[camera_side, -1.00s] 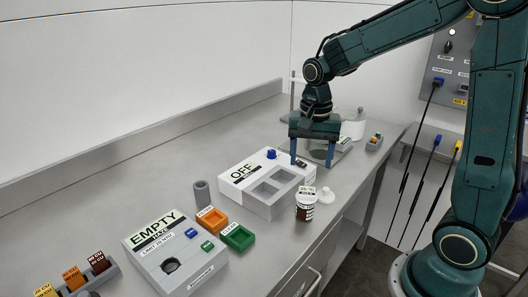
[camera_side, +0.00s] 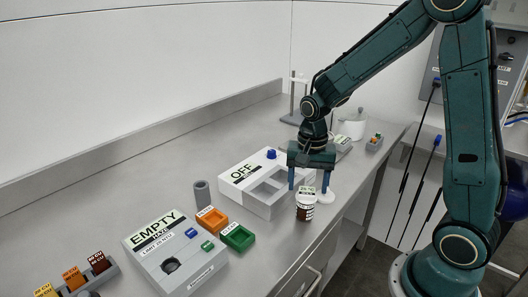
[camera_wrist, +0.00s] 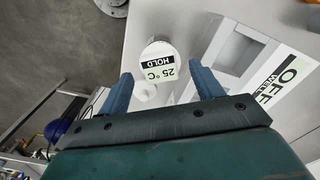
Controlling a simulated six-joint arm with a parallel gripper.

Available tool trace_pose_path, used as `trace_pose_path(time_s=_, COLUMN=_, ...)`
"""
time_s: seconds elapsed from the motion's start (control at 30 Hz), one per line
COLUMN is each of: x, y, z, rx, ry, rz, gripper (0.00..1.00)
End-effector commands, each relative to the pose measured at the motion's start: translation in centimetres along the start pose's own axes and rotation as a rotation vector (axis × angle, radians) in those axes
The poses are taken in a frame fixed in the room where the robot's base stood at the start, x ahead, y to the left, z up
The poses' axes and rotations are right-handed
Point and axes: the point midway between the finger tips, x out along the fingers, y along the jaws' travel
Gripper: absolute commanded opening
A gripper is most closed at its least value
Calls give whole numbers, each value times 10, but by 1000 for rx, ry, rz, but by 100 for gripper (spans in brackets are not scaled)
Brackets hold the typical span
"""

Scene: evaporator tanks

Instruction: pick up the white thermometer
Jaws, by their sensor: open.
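I cannot make out a white thermometer for certain in either view. My gripper (camera_side: 309,187) is open and empty, pointing down close above a brown jar (camera_side: 305,212) with a white band. In the wrist view the fingers (camera_wrist: 160,70) stand apart on either side of the jar's 25 °C HOLD label (camera_wrist: 160,69). A small white round piece (camera_side: 326,197) lies beside the jar, partly behind a finger. A white piece also shows between the fingers in the wrist view (camera_wrist: 145,92).
The grey OFF box (camera_side: 262,203) with open wells stands just left of the gripper. Orange (camera_side: 211,219) and green (camera_side: 238,237) trays and the EMPTY box (camera_side: 180,262) sit nearer. The bench's front edge is close to the jar. The back left bench is clear.

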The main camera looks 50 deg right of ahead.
Motion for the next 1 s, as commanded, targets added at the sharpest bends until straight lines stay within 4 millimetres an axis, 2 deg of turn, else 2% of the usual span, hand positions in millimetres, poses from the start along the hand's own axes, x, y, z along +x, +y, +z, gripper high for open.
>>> trace_pose_path(time_s=0.2, x=16, y=0, z=0, rx=0, ry=0, rz=1, gripper=65)
trace_pose_path(time_s=0.73, x=17, y=0, z=0, rx=0, ry=0, rz=0, gripper=65)
trace_pose_path(time_s=0.9, x=17, y=0, z=0, rx=0, ry=0, rz=0, gripper=32)
trace_pose_path(time_s=1.0, x=17, y=0, z=0, rx=0, ry=0, rz=0, gripper=17)
